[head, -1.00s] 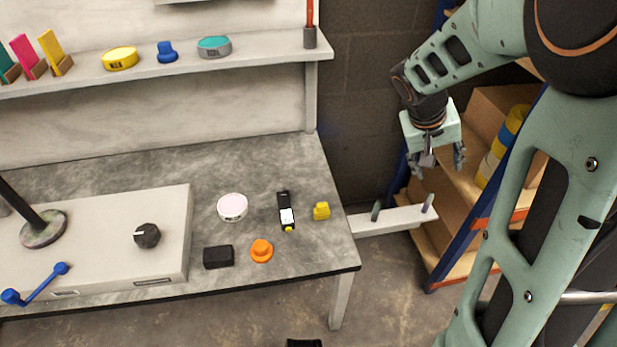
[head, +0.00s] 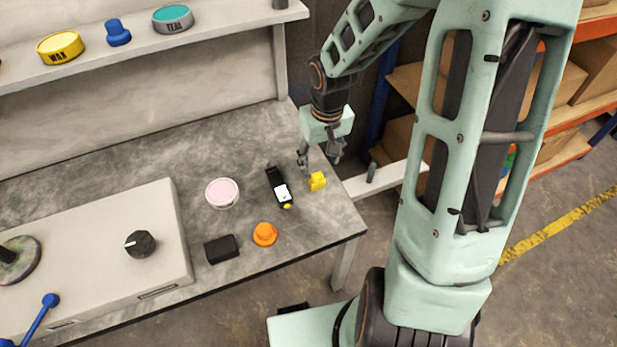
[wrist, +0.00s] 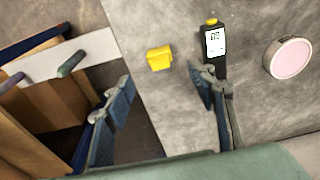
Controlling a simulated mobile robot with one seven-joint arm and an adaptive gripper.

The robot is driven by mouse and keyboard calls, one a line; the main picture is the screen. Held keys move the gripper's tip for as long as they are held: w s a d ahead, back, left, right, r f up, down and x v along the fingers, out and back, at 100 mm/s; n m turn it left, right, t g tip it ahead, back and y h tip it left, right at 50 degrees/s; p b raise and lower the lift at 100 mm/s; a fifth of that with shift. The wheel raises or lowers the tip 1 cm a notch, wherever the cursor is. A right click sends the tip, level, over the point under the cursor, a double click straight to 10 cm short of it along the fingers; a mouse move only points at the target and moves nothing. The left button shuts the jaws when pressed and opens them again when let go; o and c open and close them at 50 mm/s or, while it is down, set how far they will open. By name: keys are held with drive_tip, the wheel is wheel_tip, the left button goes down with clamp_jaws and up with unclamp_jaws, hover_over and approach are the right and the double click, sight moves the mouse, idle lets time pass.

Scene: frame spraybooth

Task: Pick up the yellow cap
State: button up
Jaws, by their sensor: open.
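The yellow cap (head: 317,181) sits on the grey bench top near its right edge. In the wrist view the yellow cap (wrist: 159,58) lies ahead, between the lines of the two fingers. My gripper (head: 319,160) is open and empty. It hangs fingers down, above and slightly behind the cap. In the wrist view my gripper (wrist: 163,80) has its fingers well apart, with the cap beyond the tips. Nothing hides the cap. I cannot tell the exact height gap.
A black meter (head: 279,188) with a yellow tip lies just left of the cap. An orange knob-shaped part (head: 265,234), a black block (head: 222,249) and a round pink-topped tin (head: 222,192) stand further left. A pegged rail (head: 385,180) juts out right of the bench.

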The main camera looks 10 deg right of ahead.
sight(317, 175)
drive_tip(key=f+b, duration=0.1)
drive_tip(key=f, duration=0.2)
drive_tip(key=w+f+b, duration=0.1)
drive_tip(key=f+b, duration=0.1)
drive_tip(key=f, duration=0.2)
drive_tip(key=f+b, duration=0.1)
drive_tip(key=f, duration=0.2)
drive_tip(key=shift+w+a+f, duration=0.1)
drive_tip(key=shift+w+f, duration=0.15)
drive_tip(key=shift+f, duration=0.05)
drive_tip(key=shift+r, duration=0.1)
drive_tip(key=shift+c, duration=0.4)
drive_tip(key=c, duration=0.8)
